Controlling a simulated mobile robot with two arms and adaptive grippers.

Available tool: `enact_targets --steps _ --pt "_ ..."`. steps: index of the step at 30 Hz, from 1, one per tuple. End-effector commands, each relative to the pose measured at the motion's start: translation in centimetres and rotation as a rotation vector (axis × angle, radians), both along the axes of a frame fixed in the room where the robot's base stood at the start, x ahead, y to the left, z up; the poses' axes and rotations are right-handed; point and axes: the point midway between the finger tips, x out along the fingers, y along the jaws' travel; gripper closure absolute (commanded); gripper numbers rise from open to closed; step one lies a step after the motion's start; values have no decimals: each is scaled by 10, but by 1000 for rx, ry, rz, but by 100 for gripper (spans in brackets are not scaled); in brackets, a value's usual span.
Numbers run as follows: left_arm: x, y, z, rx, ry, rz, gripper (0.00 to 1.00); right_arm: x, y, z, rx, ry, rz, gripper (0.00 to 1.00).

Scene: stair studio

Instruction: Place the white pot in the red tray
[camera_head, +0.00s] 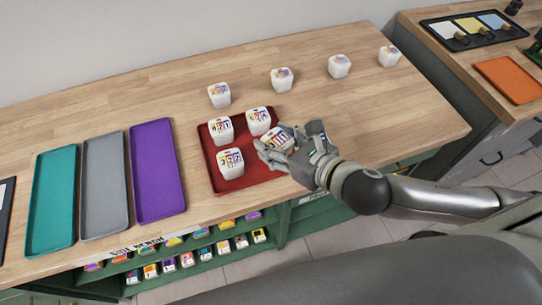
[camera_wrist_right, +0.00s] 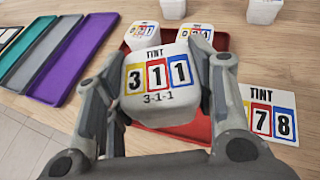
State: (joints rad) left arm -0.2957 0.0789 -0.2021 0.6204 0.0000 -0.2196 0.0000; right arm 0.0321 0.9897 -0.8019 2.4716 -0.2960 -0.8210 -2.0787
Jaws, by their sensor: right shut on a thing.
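The red tray (camera_head: 209,166) lies on the wooden counter. My right gripper (camera_head: 277,143) is at its right side, shut on a white pot (camera_head: 274,139). In the wrist view the pot (camera_wrist_right: 160,85) is between the fingers, with a TINT label reading 3-1-1. Red tray surface shows beneath it in the wrist view; whether it touches the tray I cannot tell. Three other white pots stand in the tray: one front left (camera_head: 230,164), one back left (camera_head: 220,131), one back right (camera_head: 258,119). My left gripper is out of view.
Several white pots, including one at far right (camera_head: 388,56), stand behind the tray. Purple (camera_head: 157,170), grey (camera_head: 104,185) and teal (camera_head: 52,200) trays lie left. A white TINT label ending in 78 (camera_wrist_right: 272,115) shows beside the right finger. The counter's right part is clear.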

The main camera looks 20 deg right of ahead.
Motion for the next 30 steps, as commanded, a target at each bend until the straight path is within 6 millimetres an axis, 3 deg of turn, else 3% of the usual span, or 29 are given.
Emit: enact_targets --steps 1,6,13,18,30 --pt "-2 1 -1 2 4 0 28 10 -1 -13 -2 6 -6 76" --pt "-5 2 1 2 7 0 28 29 0 -35 0 5 -5 75" --pt "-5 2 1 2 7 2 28 41 0 -49 -1 5 -4 75" --pt "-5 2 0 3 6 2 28 40 1 -74 1 8 -4 75" --pt "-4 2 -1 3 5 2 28 40 0 -81 -2 5 -2 75"
